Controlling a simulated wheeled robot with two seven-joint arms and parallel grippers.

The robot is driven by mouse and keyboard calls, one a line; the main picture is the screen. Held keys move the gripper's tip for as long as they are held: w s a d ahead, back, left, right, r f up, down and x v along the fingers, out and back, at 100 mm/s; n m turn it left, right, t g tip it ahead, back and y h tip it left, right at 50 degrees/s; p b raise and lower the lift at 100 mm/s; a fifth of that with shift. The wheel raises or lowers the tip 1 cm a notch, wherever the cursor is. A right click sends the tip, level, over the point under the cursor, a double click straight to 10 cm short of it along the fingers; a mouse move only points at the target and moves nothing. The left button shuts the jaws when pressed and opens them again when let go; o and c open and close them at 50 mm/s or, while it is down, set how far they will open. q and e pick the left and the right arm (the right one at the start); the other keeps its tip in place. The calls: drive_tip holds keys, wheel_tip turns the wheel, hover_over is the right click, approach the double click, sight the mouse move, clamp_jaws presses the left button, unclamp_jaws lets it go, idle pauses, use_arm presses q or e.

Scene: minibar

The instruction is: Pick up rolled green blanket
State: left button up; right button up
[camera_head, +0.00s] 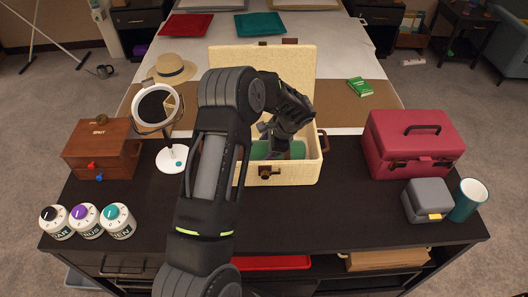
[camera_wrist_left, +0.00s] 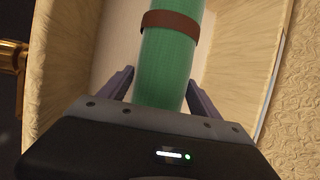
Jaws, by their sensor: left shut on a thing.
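The rolled green blanket (camera_head: 297,150) lies inside the open cream suitcase (camera_head: 305,172) on the dark cabinet top. In the left wrist view the blanket (camera_wrist_left: 167,65) is a green roll with a brown strap around it. My left gripper (camera_head: 270,142) reaches down into the suitcase and is shut on the blanket. In the left wrist view its two fingers (camera_wrist_left: 157,85) stand on either side of the roll. In the head view my arm and gripper hide part of the blanket. My right gripper is not in view.
A round mirror (camera_head: 155,106) on a white stand and a wooden box (camera_head: 102,147) stand left of the suitcase. A red case (camera_head: 413,140), a grey box (camera_head: 427,201) and a teal cup (camera_head: 467,199) stand right. Several knobbed cans are at front left.

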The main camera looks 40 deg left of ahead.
sight(265, 145)
use_arm(q)
drive_tip(key=shift+c, duration=1)
drive_tip(key=shift+r, duration=0.15)
drive_tip(key=shift+r, duration=0.35)
wheel_tip(265, 145, up, 8)
drive_tip(key=shift+r+b, duration=0.2)
drive_tip(key=shift+b, duration=0.85)
drive_tip(key=shift+r, duration=0.35)
drive_tip(key=shift+r, duration=0.1)
